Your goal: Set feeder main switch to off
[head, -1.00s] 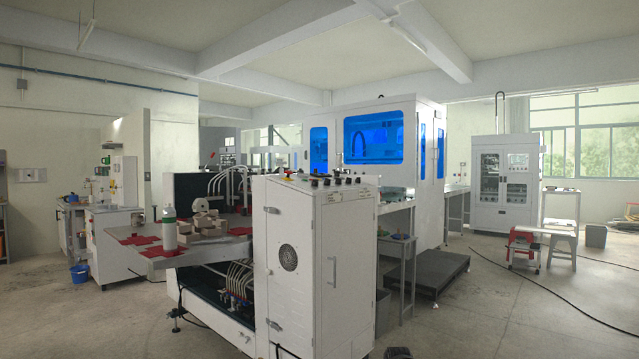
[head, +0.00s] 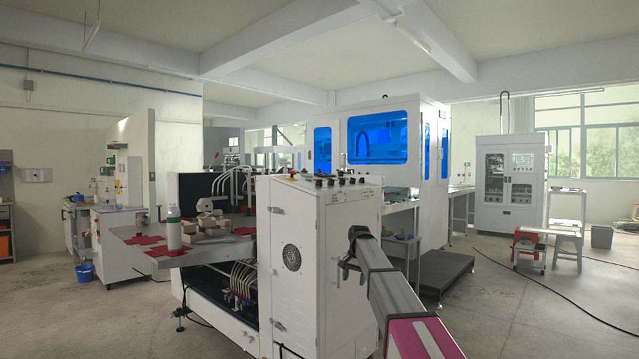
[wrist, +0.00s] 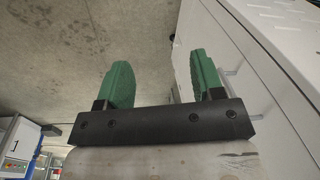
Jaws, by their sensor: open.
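The white feeder cabinet (head: 335,245) stands in the middle of the head view. Its sloped top panel (head: 325,182) carries several small knobs and buttons, one of them red and yellow at the left end. Which of these is the main switch is too small to tell. My arm reaches up from the lower right in front of the cabinet, and my gripper is not clear in that view. In the wrist view my gripper (wrist: 158,85) has two green fingers set apart with nothing between them. A white panelled surface (wrist: 245,45) lies beside its right finger.
A table (head: 140,240) with red pieces, a bottle (head: 173,229) and beige parts stands left of the cabinet. A large white machine with blue windows (head: 378,140) stands behind. A red stool (head: 528,240) is at right. Open floor lies at the front left and right.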

